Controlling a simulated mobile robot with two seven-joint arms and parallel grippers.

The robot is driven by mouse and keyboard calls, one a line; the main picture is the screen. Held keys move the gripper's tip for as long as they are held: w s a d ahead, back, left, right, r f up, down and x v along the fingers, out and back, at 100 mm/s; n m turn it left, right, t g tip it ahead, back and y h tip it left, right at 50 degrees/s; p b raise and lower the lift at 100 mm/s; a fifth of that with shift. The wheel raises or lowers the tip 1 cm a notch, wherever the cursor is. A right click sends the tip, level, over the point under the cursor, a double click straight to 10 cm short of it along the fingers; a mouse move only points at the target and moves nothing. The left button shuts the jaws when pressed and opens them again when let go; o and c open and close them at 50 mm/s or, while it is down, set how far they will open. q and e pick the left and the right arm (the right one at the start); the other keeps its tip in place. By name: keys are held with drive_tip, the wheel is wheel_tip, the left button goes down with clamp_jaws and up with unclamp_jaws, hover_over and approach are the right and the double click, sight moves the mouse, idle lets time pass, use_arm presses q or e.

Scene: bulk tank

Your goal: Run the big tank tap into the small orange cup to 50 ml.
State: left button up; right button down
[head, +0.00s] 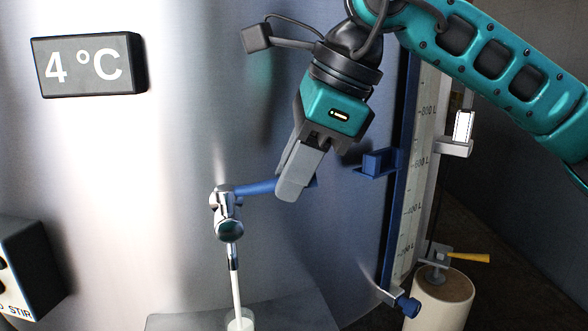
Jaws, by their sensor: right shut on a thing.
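The big tank (170,130) is a shiny steel wall filling most of the head view. Its chrome tap (228,228) has a blue lever (258,187) pointing right. My right gripper (290,190) is shut on the lever's outer end, and its fingers partly cover it. A thin white stream (236,290) comes down from the spout. It ends in a small pale vessel (240,322) below, cut off by the bottom edge; its colour does not read as orange here, and its fill level cannot be read. My left gripper is not in view.
A grey shelf (180,322) lies under the tap. A 4 °C display (88,65) and a STIR box (28,270) are at the left. A litre scale (418,170) with blue fittings stands right of the gripper. A cream container (440,305) and a yellow-handled valve (465,257) are lower right.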

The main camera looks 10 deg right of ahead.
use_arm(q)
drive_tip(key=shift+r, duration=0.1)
use_arm(e)
drive_tip(key=shift+w+d+n+p, duration=0.1)
drive_tip(key=shift+w+n+p, duration=0.35)
drive_tip(key=shift+n+p, duration=0.25)
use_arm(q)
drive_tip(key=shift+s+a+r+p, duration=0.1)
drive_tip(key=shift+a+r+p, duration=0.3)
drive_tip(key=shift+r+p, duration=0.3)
use_arm(e)
drive_tip(key=shift+w+f+n+g+y, duration=0.2)
drive_tip(key=shift+w+n+g+y, duration=0.1)
drive_tip(key=shift+w+n+g, duration=0.4)
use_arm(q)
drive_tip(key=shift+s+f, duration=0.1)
use_arm(e)
drive_tip(key=shift+s, duration=0.2)
drive_tip(key=c, duration=1.2)
unclamp_jaws()
drive_tip(key=shift+w, duration=0.1)
drive_tip(key=shift+o, duration=1.2)
